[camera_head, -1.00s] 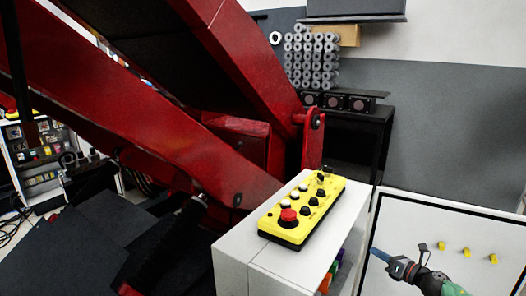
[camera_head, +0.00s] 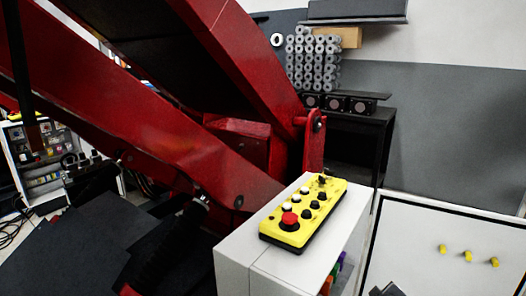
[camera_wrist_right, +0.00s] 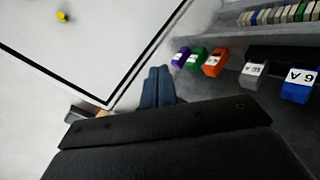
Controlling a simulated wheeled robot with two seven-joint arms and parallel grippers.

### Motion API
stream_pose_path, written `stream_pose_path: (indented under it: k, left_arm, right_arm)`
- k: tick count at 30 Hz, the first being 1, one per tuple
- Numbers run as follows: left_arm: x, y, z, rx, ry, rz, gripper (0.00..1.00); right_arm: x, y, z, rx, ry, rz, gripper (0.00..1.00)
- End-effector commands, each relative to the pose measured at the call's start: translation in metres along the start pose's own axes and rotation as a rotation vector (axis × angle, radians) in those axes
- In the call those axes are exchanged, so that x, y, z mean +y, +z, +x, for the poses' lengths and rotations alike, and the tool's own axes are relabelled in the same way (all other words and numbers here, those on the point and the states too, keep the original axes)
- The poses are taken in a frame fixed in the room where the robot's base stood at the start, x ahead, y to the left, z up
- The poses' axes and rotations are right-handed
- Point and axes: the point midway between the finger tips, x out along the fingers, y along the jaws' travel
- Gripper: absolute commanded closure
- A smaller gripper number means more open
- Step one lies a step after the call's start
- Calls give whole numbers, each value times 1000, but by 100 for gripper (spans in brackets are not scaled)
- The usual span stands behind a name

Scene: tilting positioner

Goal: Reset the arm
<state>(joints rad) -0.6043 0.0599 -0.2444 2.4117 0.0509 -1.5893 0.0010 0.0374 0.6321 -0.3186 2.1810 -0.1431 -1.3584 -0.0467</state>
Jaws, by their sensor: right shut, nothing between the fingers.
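The red tilting positioner (camera_head: 180,150) fills the left and middle of the head view, its heavy arms sloping and crossing. A yellow control box (camera_head: 303,213) with a red mushroom button (camera_head: 290,219), several black and white buttons and a black knob at its far end lies on a white cabinet (camera_head: 285,262). My right gripper (camera_wrist_right: 157,84) shows in the right wrist view with its blue-grey fingers together and nothing between them. It points past the cabinet's open shelf side. In the head view only a dark bit shows at the bottom edge. My left gripper is out of view.
Purple, green, orange, grey and blue labelled blocks (camera_wrist_right: 214,62) stand on a shelf right of the fingers. A white panel (camera_head: 445,240) with yellow knobs is at the right. A black stand (camera_head: 375,140) and stacked grey tubes (camera_head: 313,60) are behind.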

Motion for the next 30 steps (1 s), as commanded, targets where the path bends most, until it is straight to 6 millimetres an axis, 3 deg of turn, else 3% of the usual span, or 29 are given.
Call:
stream_pose_path:
  k: [1,3,12,21,27,30]
  left_arm:
    - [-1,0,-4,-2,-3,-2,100]
    - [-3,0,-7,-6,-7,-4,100]
    - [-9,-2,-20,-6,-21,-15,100]
    - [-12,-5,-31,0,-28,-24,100]
    - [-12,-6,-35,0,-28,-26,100]
    - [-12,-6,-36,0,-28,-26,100]
  right_arm:
    - [-27,7,-18,-39,-66,53,100]
    - [-58,18,-39,-91,-149,111,100]
    - [-169,46,-136,-204,-455,270,100]
    - [-248,76,-214,-290,-641,426,100]
    - [-295,106,-250,-388,-727,485,100]
    - [-308,119,-262,-421,-748,491,100]
